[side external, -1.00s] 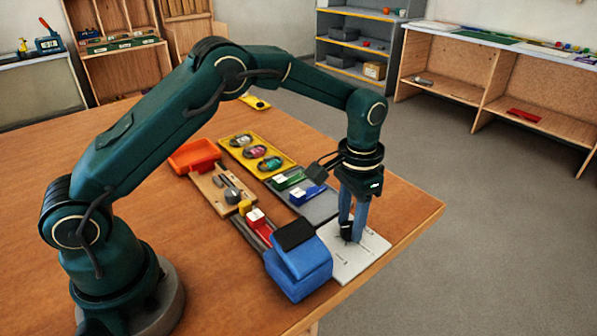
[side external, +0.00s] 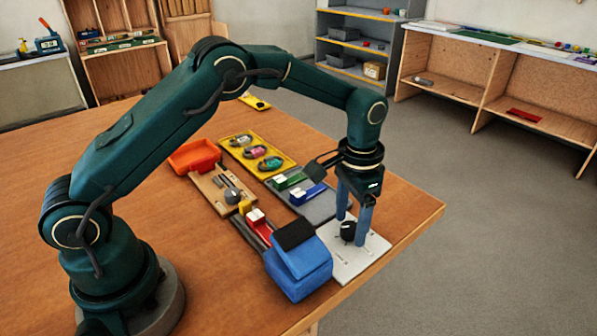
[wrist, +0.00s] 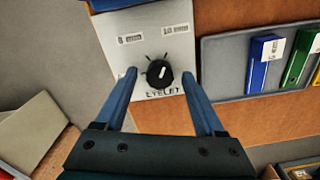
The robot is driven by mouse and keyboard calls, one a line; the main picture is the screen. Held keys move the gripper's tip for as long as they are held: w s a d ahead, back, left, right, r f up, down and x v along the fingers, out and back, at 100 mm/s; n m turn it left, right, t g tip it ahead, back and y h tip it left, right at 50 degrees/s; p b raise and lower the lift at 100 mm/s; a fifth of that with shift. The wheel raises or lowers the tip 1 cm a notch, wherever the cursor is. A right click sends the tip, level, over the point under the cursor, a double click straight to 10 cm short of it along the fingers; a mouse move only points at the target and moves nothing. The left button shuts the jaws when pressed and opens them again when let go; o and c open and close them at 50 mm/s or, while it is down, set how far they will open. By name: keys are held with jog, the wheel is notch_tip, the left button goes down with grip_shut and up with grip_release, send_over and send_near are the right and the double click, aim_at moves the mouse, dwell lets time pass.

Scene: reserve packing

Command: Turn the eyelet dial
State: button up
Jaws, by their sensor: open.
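The eyelet dial (wrist: 158,74) is a round black knob with a white pointer line, on a pale panel (wrist: 182,45) marked EYELET. In the wrist view the pointer tilts slightly right of straight up, with a printed label at the panel's upper left and another at its upper right. My gripper (wrist: 159,76) is open, its blue fingers on either side of the dial with a gap to each. In the side view the dial (side external: 347,231) shows between the spread fingertips of my gripper (side external: 352,230). Exact fingertip height is hard to tell.
A blue block-shaped device (side external: 298,272) with a black top stands close left of the panel. A grey tray (side external: 318,209) with blue and green stampers lies behind the panel. A yellow tray (side external: 285,163), wooden board and orange tray lie farther back. The table's edge is close on the right.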

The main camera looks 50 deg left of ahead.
aim_at(350, 226)
jog(key=shift+r, duration=0.15)
jog(key=shift+r, duration=2.45)
